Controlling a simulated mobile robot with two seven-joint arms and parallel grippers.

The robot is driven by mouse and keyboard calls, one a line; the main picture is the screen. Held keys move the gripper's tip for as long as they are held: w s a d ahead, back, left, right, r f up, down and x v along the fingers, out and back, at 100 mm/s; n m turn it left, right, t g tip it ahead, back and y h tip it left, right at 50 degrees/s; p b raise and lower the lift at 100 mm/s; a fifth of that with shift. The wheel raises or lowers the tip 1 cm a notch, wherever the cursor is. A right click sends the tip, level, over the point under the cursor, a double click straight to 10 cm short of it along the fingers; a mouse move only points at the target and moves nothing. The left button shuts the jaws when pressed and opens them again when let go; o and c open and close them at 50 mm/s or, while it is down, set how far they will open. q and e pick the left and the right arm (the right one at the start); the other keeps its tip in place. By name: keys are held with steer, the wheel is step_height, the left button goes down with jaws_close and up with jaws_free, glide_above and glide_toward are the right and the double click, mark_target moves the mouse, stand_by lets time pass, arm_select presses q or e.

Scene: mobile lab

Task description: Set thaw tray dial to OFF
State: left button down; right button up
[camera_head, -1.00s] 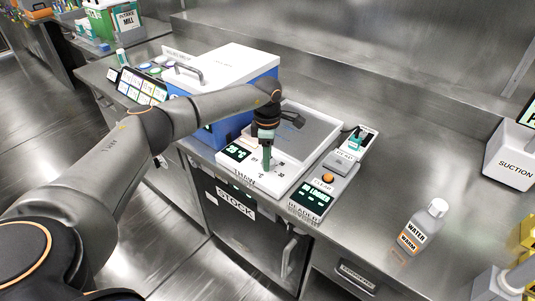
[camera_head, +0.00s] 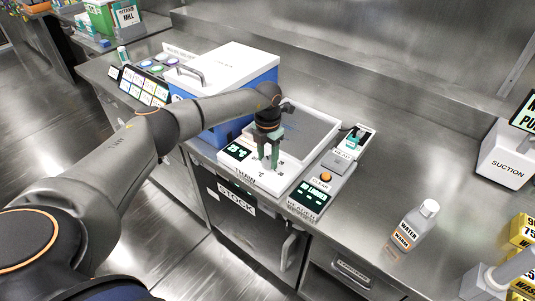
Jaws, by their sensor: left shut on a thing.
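The white thaw tray (camera_head: 246,177) sits on the steel counter, with a grey recessed plate (camera_head: 303,134) behind its front panel. A small green-lit display (camera_head: 237,151) is at the panel's left, and marks are printed around the dial's place. My left gripper (camera_head: 269,166) points down onto this front panel, its two green fingers side by side. It is shut on the dial, which the fingers hide almost wholly. I cannot read which mark the dial points to. My right gripper is not in view.
A blue box with a white lid (camera_head: 232,64) stands close behind and left of my gripper. A reader unit (camera_head: 308,196) with an orange button (camera_head: 326,177) adjoins the tray's right side.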

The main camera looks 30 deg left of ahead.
mark_target(268, 160)
arm_select(q)
steer(key=n+p, duration=0.1)
steer(key=n, duration=0.3)
steer(key=shift+r+p, duration=0.15)
steer(key=shift+p, duration=0.2)
steer(key=shift+n+p, duration=0.55)
steer(key=shift+n, duration=1.05)
steer(key=shift+c, duration=1.7)
jaws_free()
step_height(268, 160, up, 12)
steer(key=b, duration=0.1)
steer(key=shift+r, duration=0.15)
